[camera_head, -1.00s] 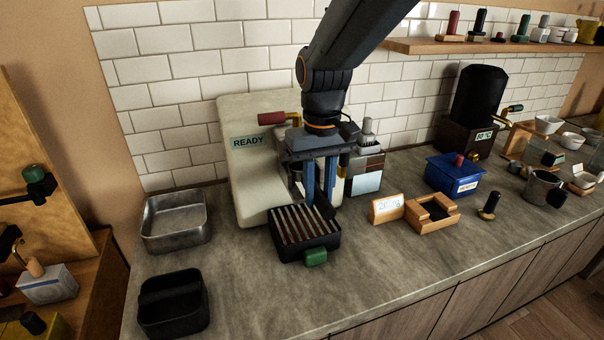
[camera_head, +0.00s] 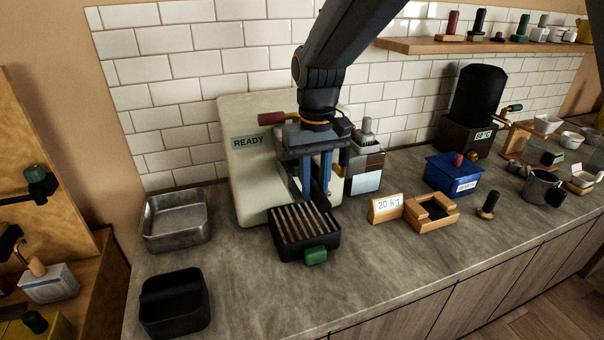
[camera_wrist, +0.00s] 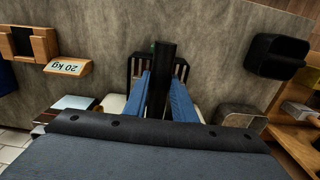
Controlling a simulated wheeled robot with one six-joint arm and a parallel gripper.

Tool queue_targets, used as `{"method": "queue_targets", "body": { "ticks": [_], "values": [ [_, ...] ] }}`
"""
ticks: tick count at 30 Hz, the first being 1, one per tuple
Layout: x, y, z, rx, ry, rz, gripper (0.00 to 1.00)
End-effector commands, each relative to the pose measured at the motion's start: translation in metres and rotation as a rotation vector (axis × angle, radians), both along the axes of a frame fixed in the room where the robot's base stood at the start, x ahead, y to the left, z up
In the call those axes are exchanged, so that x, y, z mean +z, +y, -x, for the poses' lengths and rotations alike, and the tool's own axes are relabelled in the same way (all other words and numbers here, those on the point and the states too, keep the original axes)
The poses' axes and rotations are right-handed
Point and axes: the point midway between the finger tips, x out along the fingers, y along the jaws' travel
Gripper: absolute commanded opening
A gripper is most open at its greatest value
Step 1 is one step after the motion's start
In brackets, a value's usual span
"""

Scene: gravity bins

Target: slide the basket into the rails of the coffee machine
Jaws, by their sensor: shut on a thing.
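The cream coffee machine (camera_head: 246,180) with a READY display stands against the tiled wall. Its rails are hidden behind my gripper. My gripper (camera_head: 316,192) points down in front of the machine, just above the back of the slatted drip tray (camera_head: 303,228). In the wrist view, my gripper (camera_wrist: 160,76) has its blue fingers on both sides of a long black bar, which looks like the basket's handle (camera_wrist: 164,62). It is shut on this bar. The basket's body is hidden, so I cannot tell whether it touches the rails.
A steel pan (camera_head: 174,235) and a black bin (camera_head: 172,318) stand at left. A grinder-like box (camera_head: 366,175) is close right of my gripper. A 20 kg sign (camera_head: 386,208), wooden holder (camera_head: 431,221) and blue box (camera_head: 455,176) stand farther right. The front counter is clear.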

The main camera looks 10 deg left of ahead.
Motion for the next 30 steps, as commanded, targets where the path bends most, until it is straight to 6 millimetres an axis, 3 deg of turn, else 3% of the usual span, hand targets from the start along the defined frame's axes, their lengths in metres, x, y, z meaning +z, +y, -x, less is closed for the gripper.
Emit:
{"method": "queue_targets", "body": {
  "ticks": [1, 4, 14, 30],
  "values": [
    [0.001, 0.001, -0.002, 0.0, -0.005, -0.003, 0.29],
    [0.001, 0.001, -0.002, 0.0, -0.004, -0.003, 0.46],
    [0.002, 0.001, -0.001, 0.0, -0.003, -0.002, 0.46],
    [0.073, 0.0, -0.001, 0.0, -0.005, -0.003, 0.46]
  ]
}}
